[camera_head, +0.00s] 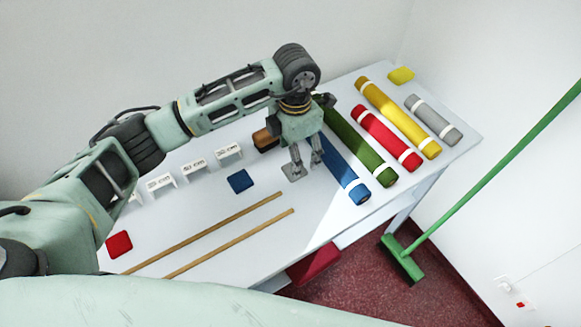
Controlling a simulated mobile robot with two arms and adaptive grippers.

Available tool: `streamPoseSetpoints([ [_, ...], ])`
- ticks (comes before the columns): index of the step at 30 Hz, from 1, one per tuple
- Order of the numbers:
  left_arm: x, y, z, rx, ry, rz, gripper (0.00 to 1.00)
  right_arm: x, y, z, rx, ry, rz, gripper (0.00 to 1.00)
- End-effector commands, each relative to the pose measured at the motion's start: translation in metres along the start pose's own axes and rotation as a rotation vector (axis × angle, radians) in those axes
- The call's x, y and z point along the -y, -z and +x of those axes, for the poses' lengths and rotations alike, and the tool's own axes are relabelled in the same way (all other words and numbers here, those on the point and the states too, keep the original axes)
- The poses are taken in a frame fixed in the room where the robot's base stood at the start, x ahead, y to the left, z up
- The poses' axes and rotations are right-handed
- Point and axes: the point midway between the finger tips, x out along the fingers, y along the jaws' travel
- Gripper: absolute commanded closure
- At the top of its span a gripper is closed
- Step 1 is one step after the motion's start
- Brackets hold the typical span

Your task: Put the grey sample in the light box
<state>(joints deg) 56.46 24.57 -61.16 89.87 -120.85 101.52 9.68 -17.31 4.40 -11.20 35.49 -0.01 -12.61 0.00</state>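A flat grey square (290,174), which looks like the grey sample, is at the left fingertip of my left gripper (306,170). The gripper points down over the white table with its two fingers apart. I cannot tell whether the finger touches the square, which is partly covered. I cannot make out a light box for certain in this view. My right gripper is not in view.
A blue square (241,181) and a red square (119,244) lie on the table (235,225). Two wooden sticks (230,243) lie in front. White labelled stands (195,171), a brown object (264,139) and coloured rolls (373,137) surround the gripper. A green broom (470,195) leans at right.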

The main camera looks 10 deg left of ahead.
Motion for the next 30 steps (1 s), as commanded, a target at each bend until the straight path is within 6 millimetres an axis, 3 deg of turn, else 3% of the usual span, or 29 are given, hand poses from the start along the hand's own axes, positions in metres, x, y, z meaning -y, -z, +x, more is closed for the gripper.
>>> streamPoseSetpoints([
  [6,-0.001,-0.001,0.024,-0.005,0.002,0.000,0.35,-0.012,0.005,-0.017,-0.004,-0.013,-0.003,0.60],
  [12,-0.003,-0.004,0.053,-0.002,0.001,0.002,0.35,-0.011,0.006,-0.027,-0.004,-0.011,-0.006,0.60],
  [21,-0.004,-0.004,0.061,0.000,-0.001,0.003,0.35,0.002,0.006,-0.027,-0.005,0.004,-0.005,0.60],
  [30,-0.004,-0.004,0.061,0.000,-0.001,0.003,0.60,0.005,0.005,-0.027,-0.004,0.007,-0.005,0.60],
])
